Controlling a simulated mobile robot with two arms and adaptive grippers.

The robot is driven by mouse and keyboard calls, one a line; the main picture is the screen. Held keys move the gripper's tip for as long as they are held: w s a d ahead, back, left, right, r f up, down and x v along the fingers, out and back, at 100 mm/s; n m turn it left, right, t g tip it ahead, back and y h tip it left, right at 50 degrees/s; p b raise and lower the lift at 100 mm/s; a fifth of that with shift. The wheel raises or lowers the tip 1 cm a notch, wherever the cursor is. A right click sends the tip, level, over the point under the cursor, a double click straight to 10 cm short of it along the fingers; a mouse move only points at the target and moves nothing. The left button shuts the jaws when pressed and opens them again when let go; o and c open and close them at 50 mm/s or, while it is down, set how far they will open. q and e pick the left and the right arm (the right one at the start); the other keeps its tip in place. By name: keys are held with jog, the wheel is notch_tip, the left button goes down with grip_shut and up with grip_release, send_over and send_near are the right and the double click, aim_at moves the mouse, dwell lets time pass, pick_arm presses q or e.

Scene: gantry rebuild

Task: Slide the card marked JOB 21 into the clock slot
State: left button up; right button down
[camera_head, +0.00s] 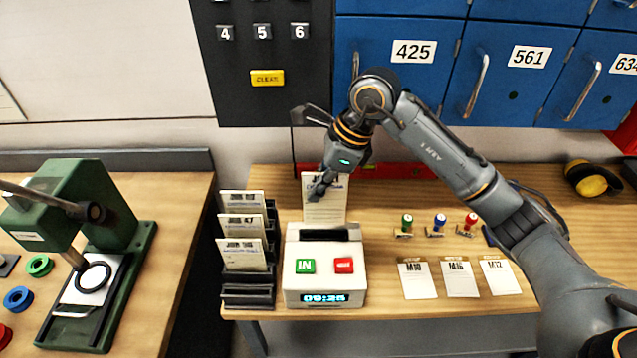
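My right gripper (319,189) reaches in from the right and is shut on a white card (325,210) at its upper part. The card is upright above the time clock (325,268), with its lower edge close behind the dark slot (323,235) in the clock's top. I cannot tell whether that edge touches the clock. The gripper covers part of the card's heading, so its job number cannot be read. The clock has a green IN button, a red button and a lit display. My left gripper is not in view.
A dark card rack (248,296) left of the clock holds three cards; its front pocket looks empty. Small stamps (438,222) and white cards (460,279) lie to the right. A green press (95,215) stands on the left bench. Blue lockers (400,90) hang behind.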

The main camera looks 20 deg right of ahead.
aim_at(343, 178)
jog(key=shift+f+b, duration=1.2)
jog(key=shift+f, duration=1.5)
jog(key=shift+f+b, duration=1.4)
jog(key=shift+b, duration=0.2)
jog(key=c, duration=1.4)
grip_release()
jog(key=shift+c, duration=0.2)
jog(key=shift+r, duration=0.1)
jog(key=v, duration=1.2)
